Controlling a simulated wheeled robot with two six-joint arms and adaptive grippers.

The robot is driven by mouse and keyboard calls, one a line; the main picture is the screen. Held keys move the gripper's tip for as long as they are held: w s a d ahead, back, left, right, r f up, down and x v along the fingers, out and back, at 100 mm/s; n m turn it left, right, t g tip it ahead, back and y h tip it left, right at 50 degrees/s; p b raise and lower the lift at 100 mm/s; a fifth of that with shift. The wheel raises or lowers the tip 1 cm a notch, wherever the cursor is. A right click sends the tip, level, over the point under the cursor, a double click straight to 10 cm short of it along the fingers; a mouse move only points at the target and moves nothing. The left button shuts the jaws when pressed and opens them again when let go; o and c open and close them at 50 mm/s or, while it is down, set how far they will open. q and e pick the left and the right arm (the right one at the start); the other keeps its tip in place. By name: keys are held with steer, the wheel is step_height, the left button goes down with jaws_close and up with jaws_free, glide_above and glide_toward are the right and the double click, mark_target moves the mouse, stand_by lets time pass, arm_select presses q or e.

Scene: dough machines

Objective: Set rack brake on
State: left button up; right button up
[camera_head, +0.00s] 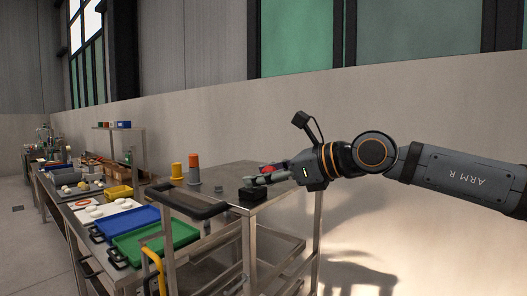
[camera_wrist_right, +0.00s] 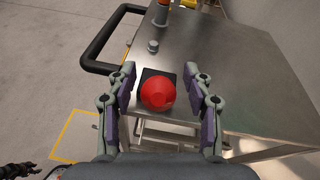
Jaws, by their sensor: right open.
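A red mushroom-shaped knob (camera_wrist_right: 158,93) sits on a black square base (camera_wrist_right: 150,74) at the corner of a steel-topped rack (camera_wrist_right: 225,80). In the head view the black base (camera_head: 251,194) shows at the rack's near corner, and a bit of red (camera_head: 268,169) shows behind my fingers. My right gripper (camera_head: 256,182) is over this corner. In the right wrist view its open fingers (camera_wrist_right: 159,75) stand on either side of the knob, with gaps left and right. The brake's on or off state cannot be told. My left gripper is not clearly seen.
A black push handle (camera_head: 187,206) juts from the rack's left end. Orange and grey cups (camera_head: 193,168) stand on the top. Left of the rack are blue (camera_head: 124,222) and green (camera_head: 153,240) trays on a long bench. A wall runs behind.

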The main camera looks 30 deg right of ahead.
mark_target(264, 170)
step_height(264, 170, up, 9)
steer(key=shift+r, duration=0.1)
stand_by(0.3)
stand_by(0.8)
